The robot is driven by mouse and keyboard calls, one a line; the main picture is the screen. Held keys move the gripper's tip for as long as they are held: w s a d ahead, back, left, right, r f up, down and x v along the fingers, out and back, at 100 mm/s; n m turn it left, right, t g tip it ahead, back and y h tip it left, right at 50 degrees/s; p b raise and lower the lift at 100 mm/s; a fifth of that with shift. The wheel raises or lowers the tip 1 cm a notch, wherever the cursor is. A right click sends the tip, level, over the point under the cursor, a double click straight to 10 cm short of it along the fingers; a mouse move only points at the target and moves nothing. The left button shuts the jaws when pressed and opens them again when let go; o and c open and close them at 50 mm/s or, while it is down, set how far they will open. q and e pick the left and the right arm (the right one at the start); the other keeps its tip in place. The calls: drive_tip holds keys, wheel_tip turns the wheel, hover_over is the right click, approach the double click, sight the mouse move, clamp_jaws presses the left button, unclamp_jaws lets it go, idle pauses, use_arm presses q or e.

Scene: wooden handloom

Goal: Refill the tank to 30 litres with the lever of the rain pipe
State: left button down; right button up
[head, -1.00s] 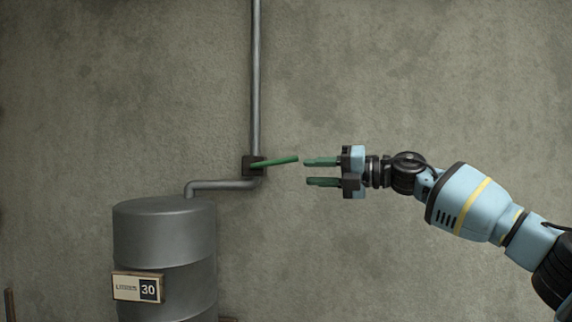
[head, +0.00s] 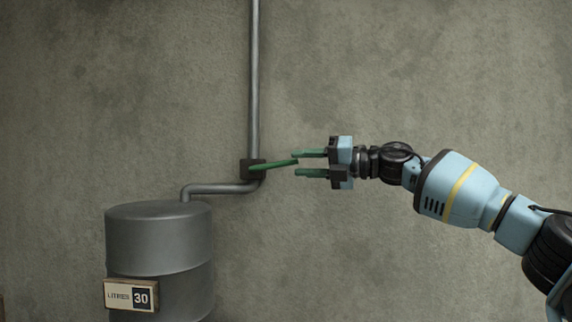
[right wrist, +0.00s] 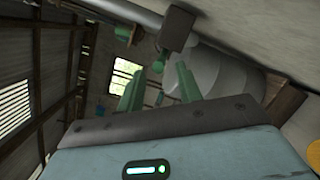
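The green lever (head: 274,165) sticks out to the right, tilted slightly up, from a dark valve block (head: 253,169) on the rain pipe (head: 255,80). The grey tank (head: 160,240) stands below left, under the pipe's outlet. Its sign (head: 131,296) reads LITRES 30. My right gripper (head: 296,164) is open with green fingers. The lever's free end is at the gap between the fingertips; I cannot tell whether they touch. The lever's round end (right wrist: 159,63) shows between the fingers (right wrist: 158,84) in the right wrist view. My left gripper is not in view.
A plain plaster wall fills the background behind the pipe. The space right of the pipe around my right arm is clear. The right wrist view also shows a bright window (right wrist: 125,78) and dark wooden beams at the left.

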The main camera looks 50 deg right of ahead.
sight(295, 163)
drive_tip(key=shift+x, duration=2.35)
clamp_jaws()
